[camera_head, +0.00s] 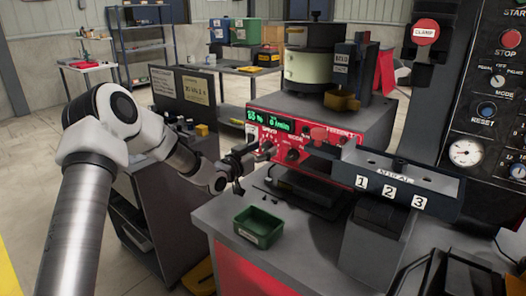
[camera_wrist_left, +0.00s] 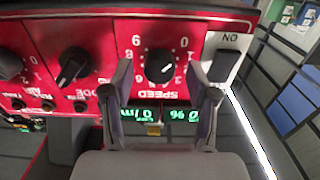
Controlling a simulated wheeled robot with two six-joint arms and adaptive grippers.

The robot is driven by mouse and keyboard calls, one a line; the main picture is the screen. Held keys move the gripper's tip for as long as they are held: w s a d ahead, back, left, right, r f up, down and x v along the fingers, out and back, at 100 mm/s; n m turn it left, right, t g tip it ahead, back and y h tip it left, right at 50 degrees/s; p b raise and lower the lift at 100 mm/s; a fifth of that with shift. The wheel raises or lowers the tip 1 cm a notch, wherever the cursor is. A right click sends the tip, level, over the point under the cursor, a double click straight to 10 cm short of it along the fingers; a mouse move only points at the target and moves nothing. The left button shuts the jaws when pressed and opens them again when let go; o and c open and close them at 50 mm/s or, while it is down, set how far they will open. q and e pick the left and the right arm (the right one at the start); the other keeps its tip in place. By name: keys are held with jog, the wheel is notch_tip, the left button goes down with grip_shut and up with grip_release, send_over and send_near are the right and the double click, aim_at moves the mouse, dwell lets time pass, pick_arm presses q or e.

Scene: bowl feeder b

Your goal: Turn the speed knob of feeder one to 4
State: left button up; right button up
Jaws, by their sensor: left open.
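Feeder one's red control panel (camera_head: 300,130) is on the front of the grey feeder housing. In the left wrist view, where the lettering is upside down, the round black speed knob (camera_wrist_left: 160,66) sits on a white numbered dial above the word SPEED. The knob has a white mark, but I cannot tell which number it points to. My left gripper (camera_head: 255,152) is at the panel's left part in the head view. In the left wrist view its fingers (camera_wrist_left: 160,76) are open, one on each side of the dial, with a visible gap to the knob. My right gripper is not in view.
Beside the speed dial are a mode knob (camera_wrist_left: 74,67) and an ON switch (camera_wrist_left: 226,62). A green bin (camera_head: 258,227) stands on the bench below. A tray marked 1, 2, 3 (camera_head: 400,182) juts out at the right.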

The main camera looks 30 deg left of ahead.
pick_arm(q)
jog(key=shift+w, duration=0.3)
jog(key=shift+s+r, duration=0.15)
jog(key=shift+s, duration=0.1)
grip_shut()
